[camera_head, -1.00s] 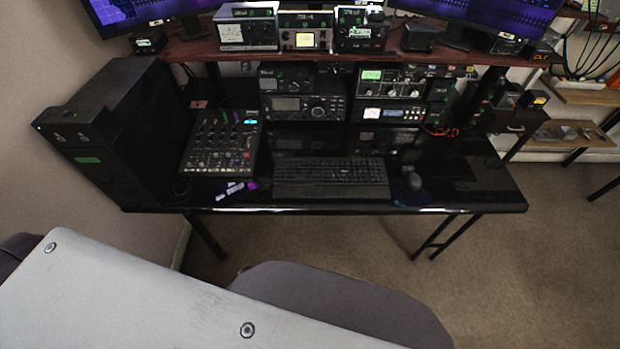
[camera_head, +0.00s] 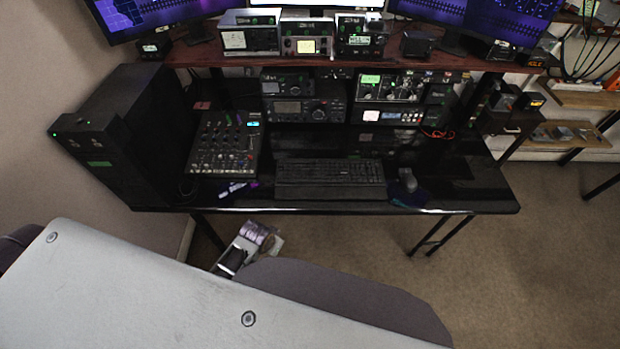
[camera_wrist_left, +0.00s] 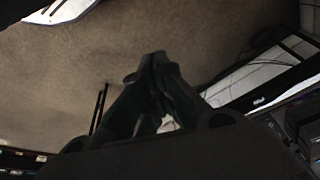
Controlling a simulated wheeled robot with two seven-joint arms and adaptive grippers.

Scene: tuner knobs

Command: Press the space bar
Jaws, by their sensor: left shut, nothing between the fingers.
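A black keyboard (camera_head: 330,171) lies near the front edge of the glossy black desk (camera_head: 465,190), seen in the head view. Its space bar is too small and dark to make out. In the left wrist view my left gripper (camera_wrist_left: 153,58) has its dark fingers together, empty, with carpet behind them. In the head view part of my left arm shows below the desk's front edge, left of the keyboard and apart from it; the fingertips cannot be made out there. My right gripper is in neither view.
A mixer (camera_head: 225,143) stands left of the keyboard, with a black tower (camera_head: 120,135) beyond it. A mouse (camera_head: 407,180) is at the keyboard's right. Radios (camera_head: 303,110) stand behind, under a wooden shelf (camera_head: 210,52). The space just above the keyboard looks clear.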

